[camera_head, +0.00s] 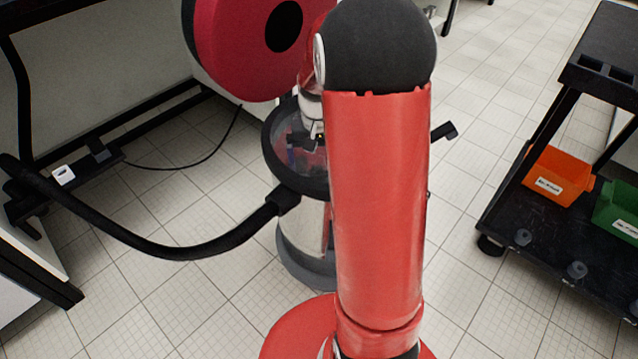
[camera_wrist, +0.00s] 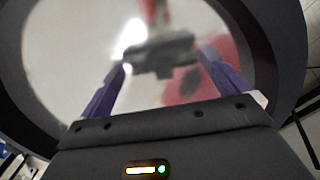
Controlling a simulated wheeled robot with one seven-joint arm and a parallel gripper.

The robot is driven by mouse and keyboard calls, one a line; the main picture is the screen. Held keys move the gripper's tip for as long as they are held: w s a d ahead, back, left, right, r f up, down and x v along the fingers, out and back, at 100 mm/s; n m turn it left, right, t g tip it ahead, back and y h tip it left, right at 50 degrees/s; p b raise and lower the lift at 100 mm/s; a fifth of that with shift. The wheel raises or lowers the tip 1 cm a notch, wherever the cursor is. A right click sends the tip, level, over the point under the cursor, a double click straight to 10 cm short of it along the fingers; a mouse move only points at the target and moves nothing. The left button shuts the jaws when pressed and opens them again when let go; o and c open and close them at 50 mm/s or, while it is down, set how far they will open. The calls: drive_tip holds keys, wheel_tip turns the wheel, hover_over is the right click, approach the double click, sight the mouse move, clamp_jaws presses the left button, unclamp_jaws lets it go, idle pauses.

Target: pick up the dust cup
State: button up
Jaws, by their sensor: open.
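A drum-shaped machine with a shiny metal body (camera_head: 304,228) and a wide black rim (camera_head: 270,152) stands on the floor, partly hidden behind my red arm. My gripper (camera_head: 303,150) is at the round top, within the rim. In the wrist view my gripper (camera_wrist: 165,58) has its two purple fingers spread apart, with nothing clearly held. The dark rim (camera_wrist: 262,60) circles a pale, shiny surface ahead of them. A blurred dark bar and red patches there look like reflections. I cannot single out the dust cup for certain.
A black hose (camera_head: 150,247) runs left from the drum. A black cart (camera_head: 550,262) with an orange bin (camera_head: 556,176) and a green bin (camera_head: 618,208) stands at the right. A bench frame (camera_head: 100,155) is at the left. The tiled floor between is clear.

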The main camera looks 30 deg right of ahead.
sight(318, 172)
drive_tip(key=f, duration=0.6)
drive_tip(key=shift+w+d+f, duration=0.15)
drive_tip(key=shift+w, duration=0.05)
drive_tip(key=shift+c, duration=0.3)
drive_tip(key=c, duration=1)
drive_tip(key=shift+r, duration=0.2)
